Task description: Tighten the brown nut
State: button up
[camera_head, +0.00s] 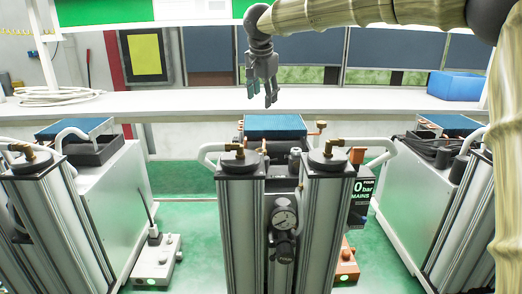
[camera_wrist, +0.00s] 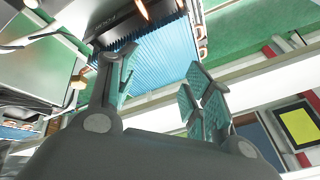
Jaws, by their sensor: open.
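My gripper (camera_head: 261,96) hangs in the air over the white bench, open and empty, above and behind the middle machine. In the wrist view its two fingers (camera_wrist: 158,78) are apart with nothing between them. The middle machine has two grey columns with dark caps. Brass-brown fittings sit on the left cap (camera_head: 238,149) and the right cap (camera_head: 333,146). I cannot tell which of these is the brown nut. My gripper touches none of them.
A pressure gauge (camera_head: 284,220) is on the middle machine's front. Similar machines stand left and right, with white hoses. A blue ribbed top (camera_head: 276,126) is behind the columns. The white bench (camera_head: 190,104) carries a coiled hose (camera_head: 55,96) and a blue bin (camera_head: 455,86).

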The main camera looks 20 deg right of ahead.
aim_at(261, 150)
jog(key=s+a+f+g+y, duration=0.25)
jog(key=s+g, duration=0.25)
jog(key=s, duration=0.4)
jog(key=shift+m+h, duration=0.35)
jog(key=shift+m, duration=0.05)
jog(key=f+p, duration=0.1)
jog(key=f, duration=0.2)
jog(key=f+p, duration=0.1)
jog(key=f, duration=0.3)
jog(key=a+f+p, duration=0.1)
jog(key=f, duration=0.2)
jog(key=shift+f, duration=0.25)
jog(key=shift+d, duration=0.1)
jog(key=c, duration=1)
